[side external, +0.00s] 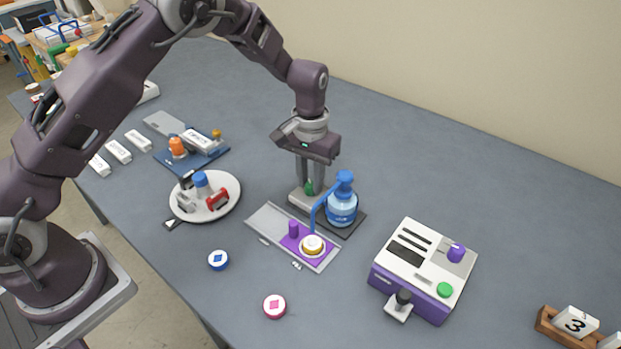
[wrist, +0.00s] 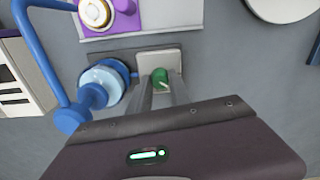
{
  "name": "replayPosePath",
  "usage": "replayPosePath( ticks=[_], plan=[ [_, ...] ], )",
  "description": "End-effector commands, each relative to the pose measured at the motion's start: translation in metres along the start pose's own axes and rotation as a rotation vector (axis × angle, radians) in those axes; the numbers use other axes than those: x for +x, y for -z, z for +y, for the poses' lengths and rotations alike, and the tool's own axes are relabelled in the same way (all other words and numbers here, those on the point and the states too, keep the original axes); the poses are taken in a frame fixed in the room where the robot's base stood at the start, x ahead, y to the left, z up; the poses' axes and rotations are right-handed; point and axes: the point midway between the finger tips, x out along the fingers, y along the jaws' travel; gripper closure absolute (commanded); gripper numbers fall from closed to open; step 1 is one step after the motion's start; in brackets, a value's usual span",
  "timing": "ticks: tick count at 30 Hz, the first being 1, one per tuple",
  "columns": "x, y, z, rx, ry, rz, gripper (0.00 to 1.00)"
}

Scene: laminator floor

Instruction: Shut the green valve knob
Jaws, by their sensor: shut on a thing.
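The green valve knob (wrist: 160,78) stands on a pale square base (wrist: 172,58). In the side external view, the knob (side external: 309,187) shows between the fingers of my gripper (side external: 308,192), beside a clear blue bottle (side external: 342,208). My gripper (wrist: 161,84) points down and is shut on the knob, with one finger on each side. The finger tips partly hide the knob and its base. I cannot tell from the knob's face how far it is turned.
The bottle's blue pump (side external: 345,178) and blue tube stand close to my gripper. A grey plate with a purple panel (side external: 318,257) lies in front. A purple and white machine (side external: 424,266) stands right. A round white tray (side external: 232,187) is left. The table's back is clear.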

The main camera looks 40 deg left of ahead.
Motion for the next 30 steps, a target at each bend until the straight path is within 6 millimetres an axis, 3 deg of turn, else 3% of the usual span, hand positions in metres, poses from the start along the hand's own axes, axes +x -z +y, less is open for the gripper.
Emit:
replayPosePath(
  ticks=[15, 30],
  plan=[
    [0.0001, -0.0007, 0.0002, -0.448, 0.0, -0.002, 1.0],
    [0.0002, -0.0008, 0.0002, -0.652, 0.0, -0.003, 1.0]
  ],
)
